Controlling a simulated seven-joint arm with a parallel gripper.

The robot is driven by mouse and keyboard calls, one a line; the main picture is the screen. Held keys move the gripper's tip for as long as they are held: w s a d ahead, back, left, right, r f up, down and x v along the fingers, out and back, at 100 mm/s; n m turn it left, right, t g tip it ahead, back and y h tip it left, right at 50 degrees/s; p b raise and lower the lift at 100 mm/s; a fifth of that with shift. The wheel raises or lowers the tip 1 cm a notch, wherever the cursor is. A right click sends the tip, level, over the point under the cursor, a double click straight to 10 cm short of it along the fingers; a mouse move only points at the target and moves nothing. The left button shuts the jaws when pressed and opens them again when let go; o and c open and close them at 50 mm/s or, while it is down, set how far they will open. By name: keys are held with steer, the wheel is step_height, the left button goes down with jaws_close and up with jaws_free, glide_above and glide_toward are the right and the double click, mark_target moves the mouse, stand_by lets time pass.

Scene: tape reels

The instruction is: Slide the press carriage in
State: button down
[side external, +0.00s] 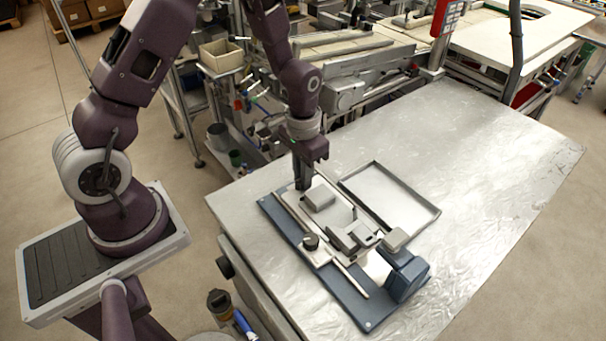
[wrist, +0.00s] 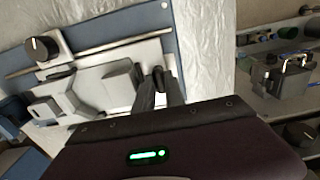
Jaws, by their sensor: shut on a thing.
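The press carriage is a pale grey plate (side external: 343,212) with raised grey blocks, lying between slim metal rails on a blue base (side external: 290,235). A light grey block (side external: 320,197) stands at its end near my gripper and also shows in the wrist view (wrist: 118,85). My gripper (side external: 302,186) points down at that end, shut. In the wrist view, its dark fingertips (wrist: 158,78) are close together at the plate's end, beside the grey block. The exact part held is hidden between the fingers. A blue upright (side external: 408,277) stands at the base's opposite end.
A black knob (side external: 311,241) sits by the front rail and also shows in the wrist view (wrist: 40,48). The metal table (side external: 480,150) is clear to the right. Its left edge is near the base.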

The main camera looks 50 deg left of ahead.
mark_target(324, 199)
steer(key=d, duration=0.7)
steer(key=shift+d+r, duration=0.1)
steer(key=shift+d, duration=0.2)
steer(key=c, duration=1.6)
jaws_free()
steer(key=shift+d, duration=0.1)
steer(key=shift+o, duration=1)
